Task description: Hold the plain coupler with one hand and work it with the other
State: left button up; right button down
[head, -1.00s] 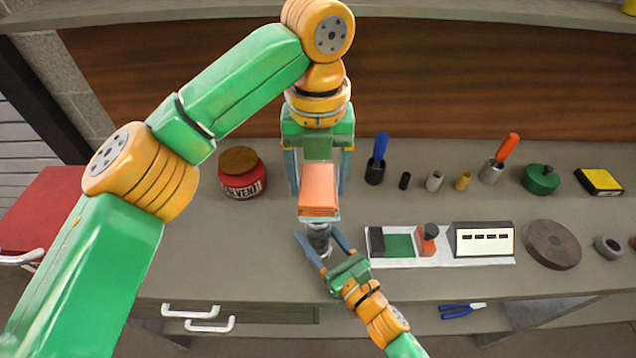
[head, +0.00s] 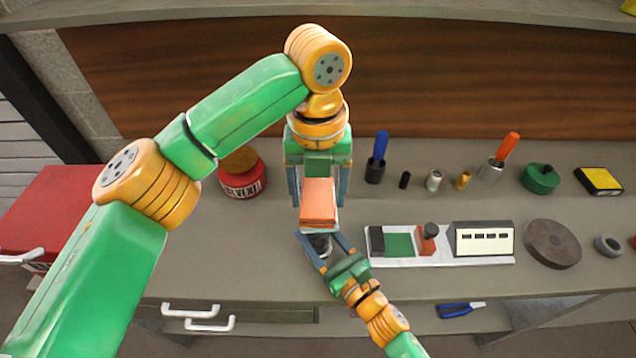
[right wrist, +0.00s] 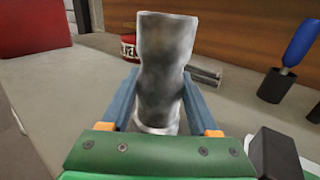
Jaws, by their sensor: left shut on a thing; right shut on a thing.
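The plain coupler (right wrist: 165,70) is a mottled grey, pipe-like piece standing between the fingers of my right gripper (right wrist: 165,105) in the right wrist view. In the head view only a short dark part of the coupler (head: 319,243) shows between the right fingertips (head: 321,240). My left gripper (head: 318,190) points down from above, its blue-grey fingers on both sides of a salmon-coloured block (head: 318,206) with a pale lower edge. The block is right over the coupler in the head view and hides its upper part. I cannot tell whether they touch.
A red solvent jar (head: 242,180) stands left. A tray with a green pad (head: 399,245) and a white box lies right of the right gripper. Behind it stand a blue-handled tool (head: 380,150), small cylinders and an orange-handled tool (head: 508,150). A dark disc (head: 552,244) lies farther right.

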pick_arm(q)
jog(key=shift+f, duration=1.95)
jog(key=shift+w+f, duration=0.4)
jog(key=shift+f, duration=0.2)
jog(key=shift+c, duration=1.3)
jog(key=shift+w, duration=1.2)
jog(key=shift+s, duration=1.65)
jog(key=shift+w, duration=1.8)
jog(key=shift+s, duration=1.55)
jog(key=shift+s+r, duration=0.1)
jog(key=shift+s, duration=0.1)
jog(key=shift+r, duration=3.95)
